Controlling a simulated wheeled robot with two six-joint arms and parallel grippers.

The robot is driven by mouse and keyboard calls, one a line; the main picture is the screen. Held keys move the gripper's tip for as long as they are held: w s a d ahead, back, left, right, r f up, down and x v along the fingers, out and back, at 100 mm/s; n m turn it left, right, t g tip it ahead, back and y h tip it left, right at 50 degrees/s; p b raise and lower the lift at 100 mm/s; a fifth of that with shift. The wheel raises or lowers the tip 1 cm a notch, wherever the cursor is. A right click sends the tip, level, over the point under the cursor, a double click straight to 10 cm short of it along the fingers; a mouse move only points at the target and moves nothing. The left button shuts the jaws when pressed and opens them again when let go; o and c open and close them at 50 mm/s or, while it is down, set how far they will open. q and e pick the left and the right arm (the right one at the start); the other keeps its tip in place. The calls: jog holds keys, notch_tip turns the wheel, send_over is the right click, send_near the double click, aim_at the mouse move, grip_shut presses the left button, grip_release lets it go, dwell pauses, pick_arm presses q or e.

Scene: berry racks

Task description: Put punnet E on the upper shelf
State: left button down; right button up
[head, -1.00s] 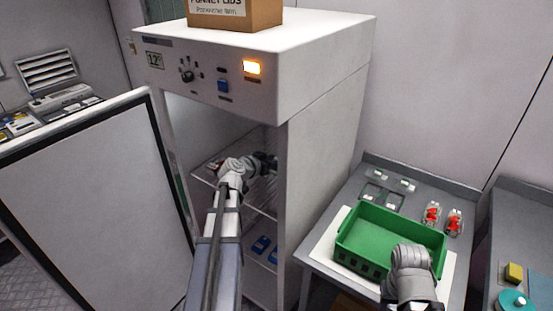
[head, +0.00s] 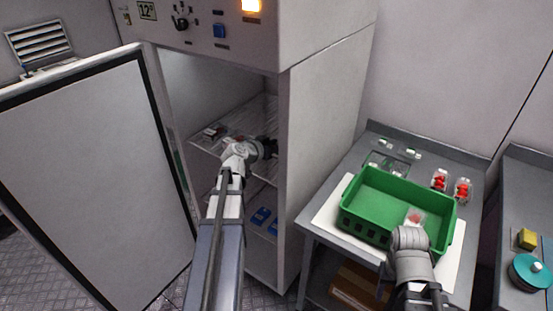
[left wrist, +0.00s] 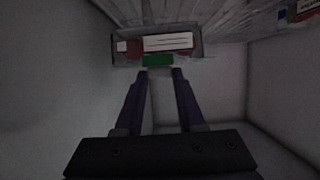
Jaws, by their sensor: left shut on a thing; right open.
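My left gripper (head: 270,148) is inside the open white cabinet, at the upper wire shelf (head: 245,118). In the left wrist view its fingers (left wrist: 161,73) are closed on the green tab of a clear punnet (left wrist: 157,46) with red contents and a white label. I cannot read a letter on it, so I cannot confirm it is punnet E. In the head view the arm mostly hides it. My right gripper (head: 405,234) is open at the near side of the green crate (head: 362,222).
Other small punnets (head: 213,132) sit at the left of the upper shelf. Blue items (head: 262,217) lie on a lower shelf. The cabinet door (head: 95,170) stands open on the left. Two red-berry punnets (head: 440,180) stand behind the crate on the grey table (head: 475,215).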

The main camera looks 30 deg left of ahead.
aim_at(276, 154)
pick_arm(q)
notch_tip(276, 154, down, 4)
jog(key=b, duration=0.3)
jog(key=shift+r+b, duration=0.2)
jog(key=shift+b, duration=0.15)
jog(key=shift+f, duration=0.15)
jog(key=c, duration=0.5)
grip_release()
